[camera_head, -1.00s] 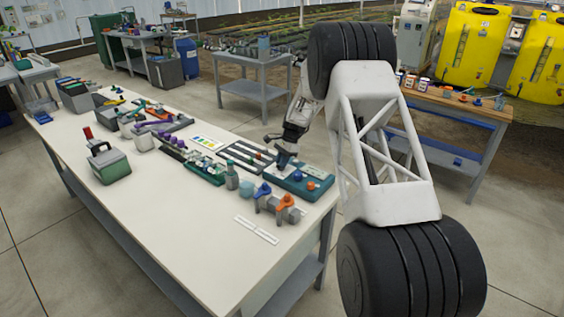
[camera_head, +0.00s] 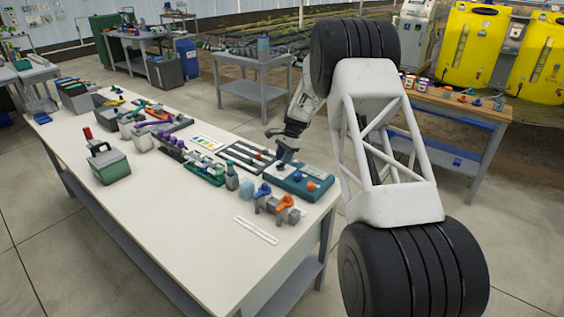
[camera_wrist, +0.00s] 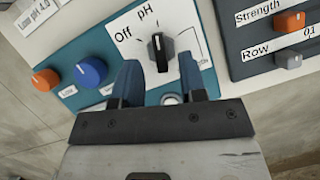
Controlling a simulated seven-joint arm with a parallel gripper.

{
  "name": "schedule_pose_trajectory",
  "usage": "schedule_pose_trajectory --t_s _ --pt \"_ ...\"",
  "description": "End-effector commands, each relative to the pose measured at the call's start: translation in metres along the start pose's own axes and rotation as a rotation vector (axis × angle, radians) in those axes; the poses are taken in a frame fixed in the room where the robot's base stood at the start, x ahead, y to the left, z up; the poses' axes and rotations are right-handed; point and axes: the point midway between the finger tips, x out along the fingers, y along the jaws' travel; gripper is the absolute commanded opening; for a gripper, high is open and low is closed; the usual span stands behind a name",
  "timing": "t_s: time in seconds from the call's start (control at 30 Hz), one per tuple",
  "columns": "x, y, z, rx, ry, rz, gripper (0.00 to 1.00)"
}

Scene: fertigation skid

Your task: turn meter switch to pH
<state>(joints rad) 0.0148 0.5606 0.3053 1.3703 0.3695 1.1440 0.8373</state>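The meter is a teal box with a white face (camera_wrist: 186,18) in the wrist view; it also shows at the near right end of the bench in the head view (camera_head: 318,192). Its black switch knob (camera_wrist: 160,52) has a white mark pointing up, roughly toward the "pH" label. "Off" is to the left of "pH"; a label at the right is partly hidden by a finger. My gripper (camera_wrist: 160,64) is open, its two dark blue fingers apart below and to either side of the knob, with no contact visible. In the head view my gripper (camera_head: 287,154) is above the meter.
An orange knob (camera_wrist: 45,79) and a blue knob (camera_wrist: 91,71) sit left of the switch. A second panel with "Strength" (camera_wrist: 290,21) and "Row" (camera_wrist: 288,60) knobs is close on the right. A valve piece with an orange handle (camera_head: 284,201) stands nearby on the bench.

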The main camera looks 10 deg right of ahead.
Motion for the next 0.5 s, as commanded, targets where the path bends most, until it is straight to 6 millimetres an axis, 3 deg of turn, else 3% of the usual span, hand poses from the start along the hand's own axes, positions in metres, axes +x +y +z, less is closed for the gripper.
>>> schedule_pose_trajectory --t_s 0.3,0.5 --pt "-0.041 0.0 0.0 0.001 0.001 -0.002 0.38" --pt "-0.052 0.0 -0.001 0.001 0.0 0.0 0.38"
